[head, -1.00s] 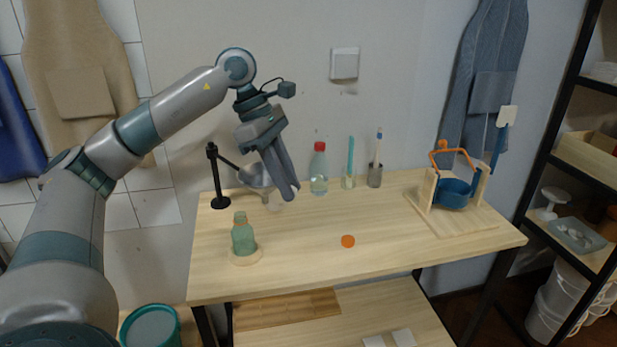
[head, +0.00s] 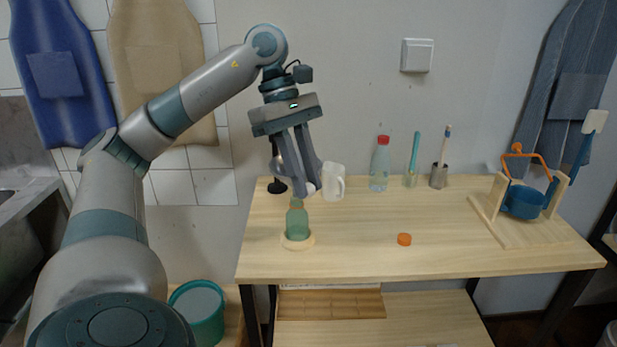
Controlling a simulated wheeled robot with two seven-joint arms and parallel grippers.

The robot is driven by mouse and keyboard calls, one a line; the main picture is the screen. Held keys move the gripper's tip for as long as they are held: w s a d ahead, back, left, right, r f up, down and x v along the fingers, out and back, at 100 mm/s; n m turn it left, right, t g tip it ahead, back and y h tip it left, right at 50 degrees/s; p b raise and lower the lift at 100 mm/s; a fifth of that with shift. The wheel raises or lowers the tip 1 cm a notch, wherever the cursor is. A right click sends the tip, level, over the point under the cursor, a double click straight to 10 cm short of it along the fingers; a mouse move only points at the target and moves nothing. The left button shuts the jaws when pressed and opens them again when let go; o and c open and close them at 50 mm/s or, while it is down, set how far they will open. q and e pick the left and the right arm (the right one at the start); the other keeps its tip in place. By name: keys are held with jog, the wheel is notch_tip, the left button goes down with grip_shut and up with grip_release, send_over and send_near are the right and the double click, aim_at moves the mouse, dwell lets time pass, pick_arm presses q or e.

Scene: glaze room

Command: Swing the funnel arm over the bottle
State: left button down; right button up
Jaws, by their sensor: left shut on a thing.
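The green glass bottle (head: 297,224) stands upright and uncapped on a round wooden coaster (head: 312,241) at the table's front left. The black stand (head: 277,187) of the funnel arm is behind it. My left gripper (head: 305,190) points down just above and behind the bottle. It is shut on a part of the funnel arm, with a small pale piece at its fingertips. The fingers hide most of the arm and the funnel, so I cannot tell whether the funnel is right over the bottle's mouth. My right gripper is out of view.
A white mug (head: 335,184) stands close right of the gripper. A red-capped bottle (head: 380,166) and brush holders are at the back. An orange cap (head: 404,239) lies near the front. A wooden frame with a blue pot (head: 523,201) is at right. The middle of the table (head: 455,225) is clear.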

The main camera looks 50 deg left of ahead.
pick_arm(q)
jog(key=c, duration=1.6)
grip_release()
jog(key=shift+s+f, duration=0.1)
jog(key=shift+s, duration=0.1)
jog(key=shift+s+a, duration=0.15)
